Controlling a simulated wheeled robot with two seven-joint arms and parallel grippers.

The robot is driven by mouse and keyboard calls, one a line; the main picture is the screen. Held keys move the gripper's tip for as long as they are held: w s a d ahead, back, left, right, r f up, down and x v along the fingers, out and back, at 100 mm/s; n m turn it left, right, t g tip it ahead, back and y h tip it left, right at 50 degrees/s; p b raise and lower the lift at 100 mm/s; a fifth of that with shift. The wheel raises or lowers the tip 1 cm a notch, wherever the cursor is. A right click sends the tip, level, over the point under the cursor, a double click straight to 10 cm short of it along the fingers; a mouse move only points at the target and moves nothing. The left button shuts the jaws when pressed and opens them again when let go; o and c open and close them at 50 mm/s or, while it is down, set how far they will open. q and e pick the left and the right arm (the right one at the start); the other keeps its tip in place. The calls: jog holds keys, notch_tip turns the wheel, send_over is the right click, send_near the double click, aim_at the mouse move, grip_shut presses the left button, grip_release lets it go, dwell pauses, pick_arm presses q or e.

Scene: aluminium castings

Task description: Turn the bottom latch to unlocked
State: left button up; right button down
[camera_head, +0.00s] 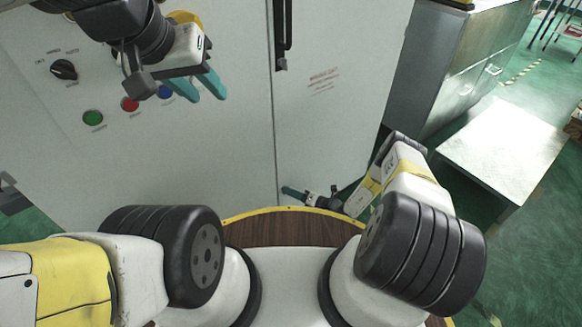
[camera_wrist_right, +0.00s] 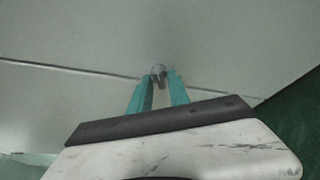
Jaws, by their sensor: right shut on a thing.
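The bottom latch (camera_wrist_right: 158,70) is a small round grey knob on the pale cabinet door, near the door seam. In the right wrist view my right gripper (camera_wrist_right: 160,78) has its two teal fingers on either side of the knob, shut on it. In the head view my right gripper (camera_head: 288,190) is low at the cabinet's vertical seam, and the latch itself cannot be made out there. How far the latch is turned cannot be told. My left gripper (camera_head: 209,98) is at the upper left in front of the cabinet, its teal fingers apart and empty.
The cabinet (camera_head: 230,130) fills the left and middle, with a black handle (camera_head: 281,35), a black rotary switch (camera_head: 64,69) and green (camera_head: 93,117), red (camera_head: 130,104) and blue (camera_head: 165,91) buttons. A grey cabinet (camera_head: 455,70) and a pale low table (camera_head: 500,145) stand right.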

dwell(0.3)
jog(key=n+h, duration=0.1)
jog(key=n, duration=0.1)
jog(key=n+t+h, duration=0.1)
jog(key=n+h, duration=0.1)
jog(key=n, duration=0.1)
jog(key=n+t+h, duration=0.1)
jog(key=n, duration=0.2)
jog(key=shift+s+a+r+h, duration=0.2)
jog(key=shift+a+r+h, duration=0.05)
jog(key=shift+a+h, duration=0.15)
dwell(0.3)
jog(key=shift+n, duration=0.3)
